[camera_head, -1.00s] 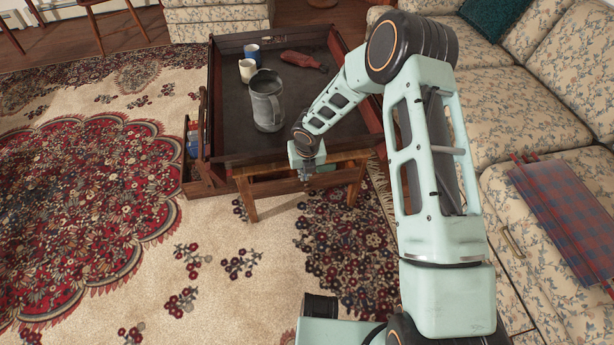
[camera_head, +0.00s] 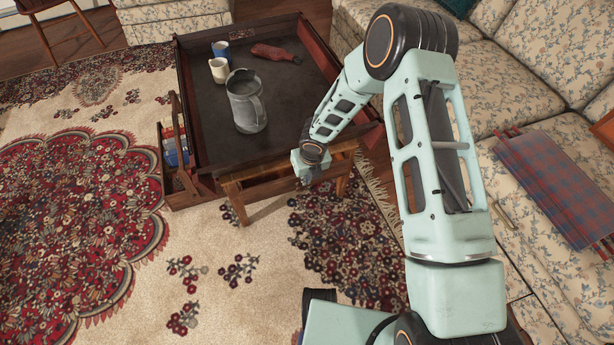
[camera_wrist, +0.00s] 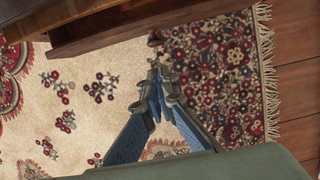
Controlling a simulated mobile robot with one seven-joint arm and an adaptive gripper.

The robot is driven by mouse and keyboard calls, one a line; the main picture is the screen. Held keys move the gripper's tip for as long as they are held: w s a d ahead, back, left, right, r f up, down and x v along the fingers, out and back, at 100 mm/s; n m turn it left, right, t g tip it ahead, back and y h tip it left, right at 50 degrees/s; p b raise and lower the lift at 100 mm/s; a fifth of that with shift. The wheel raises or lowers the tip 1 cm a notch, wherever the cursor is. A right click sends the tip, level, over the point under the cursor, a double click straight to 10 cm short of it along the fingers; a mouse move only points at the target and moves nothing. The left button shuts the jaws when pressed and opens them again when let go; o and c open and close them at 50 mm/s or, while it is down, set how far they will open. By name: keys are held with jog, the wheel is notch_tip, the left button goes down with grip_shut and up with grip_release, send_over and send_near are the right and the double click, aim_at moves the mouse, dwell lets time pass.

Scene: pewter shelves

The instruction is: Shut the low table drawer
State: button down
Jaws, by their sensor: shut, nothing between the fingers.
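The low table (camera_head: 215,155) is dark wood with a sunken, tray-like top. My gripper (camera_head: 306,180) is shut and empty, low beside that frame's near side. In the wrist view, the fingertips (camera_wrist: 158,72) meet over the rug, apart from the wooden rail (camera_wrist: 150,32). The side box is out of the wrist view.
A grey metal pitcher (camera_head: 246,105), a white cup (camera_head: 219,70), a blue cup (camera_head: 221,49) and a reddish-brown object (camera_head: 275,52) are on the table. A floral sofa (camera_head: 540,95) limits the right side. The patterned rug (camera_head: 90,220) is clear at left and in front.

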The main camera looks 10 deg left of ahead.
aim_at(302, 187)
jog(key=b+x, duration=0.1)
jog(key=x, duration=0.2)
jog(key=w+x, duration=0.1)
jog(key=x, duration=0.1)
jog(key=a+b+x, duration=0.1)
jog(key=x, duration=0.2)
jog(key=shift+w+f+b, duration=0.1)
jog(key=shift+w+b, duration=0.25)
jog(key=shift+w+a, duration=0.55)
jog(key=shift+w, duration=0.25)
